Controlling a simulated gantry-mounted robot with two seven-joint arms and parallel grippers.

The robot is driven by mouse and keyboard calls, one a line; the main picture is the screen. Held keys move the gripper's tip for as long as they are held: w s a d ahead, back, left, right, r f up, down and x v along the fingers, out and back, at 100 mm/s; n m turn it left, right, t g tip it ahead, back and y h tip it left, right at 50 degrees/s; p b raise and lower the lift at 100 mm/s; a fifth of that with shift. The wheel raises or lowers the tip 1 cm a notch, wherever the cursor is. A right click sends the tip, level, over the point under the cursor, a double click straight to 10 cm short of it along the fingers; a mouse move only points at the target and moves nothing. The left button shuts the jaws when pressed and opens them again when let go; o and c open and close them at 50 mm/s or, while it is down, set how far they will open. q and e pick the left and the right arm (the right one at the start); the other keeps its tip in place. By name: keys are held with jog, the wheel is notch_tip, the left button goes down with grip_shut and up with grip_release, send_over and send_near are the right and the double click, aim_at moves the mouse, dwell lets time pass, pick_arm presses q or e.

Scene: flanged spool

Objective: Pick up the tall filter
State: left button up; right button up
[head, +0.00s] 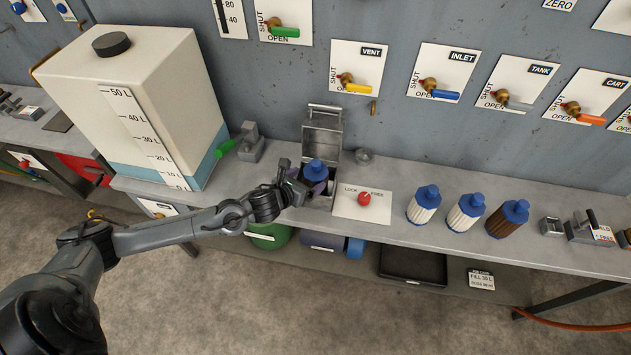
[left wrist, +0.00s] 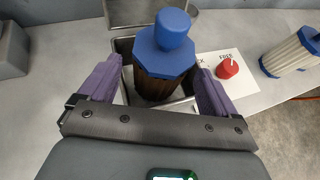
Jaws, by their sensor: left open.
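A filter with a blue octagonal cap (head: 316,168) and a dark brown body stands upright in an open metal housing (head: 322,132). In the left wrist view this filter (left wrist: 164,52) stands between the purple fingers of my left gripper (left wrist: 157,70), which is open, with a gap on each side. In the head view the left gripper (head: 308,185) is at the housing. Three more blue-capped filters stand on the bench to the right: a white one (head: 422,212), another white one (head: 465,218) and a brown one (head: 503,222). I cannot tell for sure which is tallest. My right gripper is out of view.
A red knob (head: 364,199) on a LOCK/FREE plate sits just right of the housing. The housing's lid stands raised behind it. A large white tank (head: 150,85) stands at the left, with a green-handled valve (head: 226,148) beside it. Valve panels line the wall.

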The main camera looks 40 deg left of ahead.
pick_arm(q)
jog(key=x, duration=0.4)
jog(key=shift+w+d, duration=0.1)
jog(key=c, duration=0.9)
